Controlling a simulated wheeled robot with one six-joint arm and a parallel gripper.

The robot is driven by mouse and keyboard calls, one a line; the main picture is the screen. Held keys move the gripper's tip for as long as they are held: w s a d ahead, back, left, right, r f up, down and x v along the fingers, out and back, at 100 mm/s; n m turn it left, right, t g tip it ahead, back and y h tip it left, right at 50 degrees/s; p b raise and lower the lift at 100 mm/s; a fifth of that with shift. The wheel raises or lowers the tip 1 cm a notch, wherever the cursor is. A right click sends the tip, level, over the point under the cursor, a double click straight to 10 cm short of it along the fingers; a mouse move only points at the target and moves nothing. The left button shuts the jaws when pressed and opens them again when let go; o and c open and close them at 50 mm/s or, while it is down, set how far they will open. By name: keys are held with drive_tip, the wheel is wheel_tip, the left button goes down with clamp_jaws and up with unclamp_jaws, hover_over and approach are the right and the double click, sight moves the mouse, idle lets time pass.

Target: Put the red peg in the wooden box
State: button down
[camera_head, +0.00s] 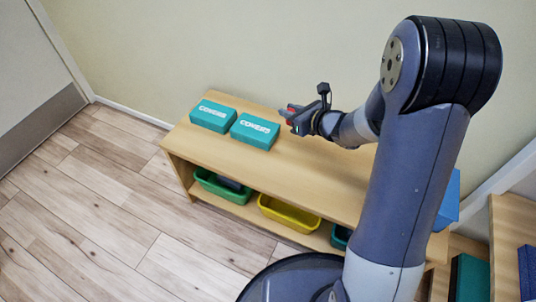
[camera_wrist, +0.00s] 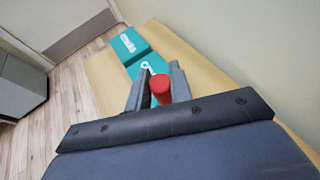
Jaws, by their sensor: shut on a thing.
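The red peg (camera_wrist: 160,90) is between the two fingers of my gripper (camera_wrist: 158,78) in the wrist view, its round end facing the camera. In the head view my gripper (camera_head: 290,114) is above the wooden bench, just right of the teal boxes, with a small bit of red showing at its fingers. My gripper is shut on the red peg. I cannot make out a wooden box in either view.
Two teal boxes marked "CONERS" (camera_head: 213,116) (camera_head: 255,131) lie on the wooden bench (camera_head: 300,163). A green bin (camera_head: 222,190) and a yellow bin (camera_head: 288,216) stand on its lower shelf. The wall is close behind. Floor at the left is clear.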

drive_tip(key=f, duration=0.1)
drive_tip(key=a+f+b, duration=0.1)
drive_tip(key=f, duration=0.1)
drive_tip(key=shift+b, duration=0.3)
wheel_tip(320, 180, down, 10)
drive_tip(key=b, duration=0.3)
drive_tip(key=shift+r, duration=0.25)
drive_tip(key=shift+f+b, duration=0.25)
drive_tip(key=shift+b, duration=0.3)
drive_tip(key=c, duration=1.5)
unclamp_jaws()
drive_tip(key=shift+r, duration=0.1)
drive_tip(key=shift+c, duration=0.2)
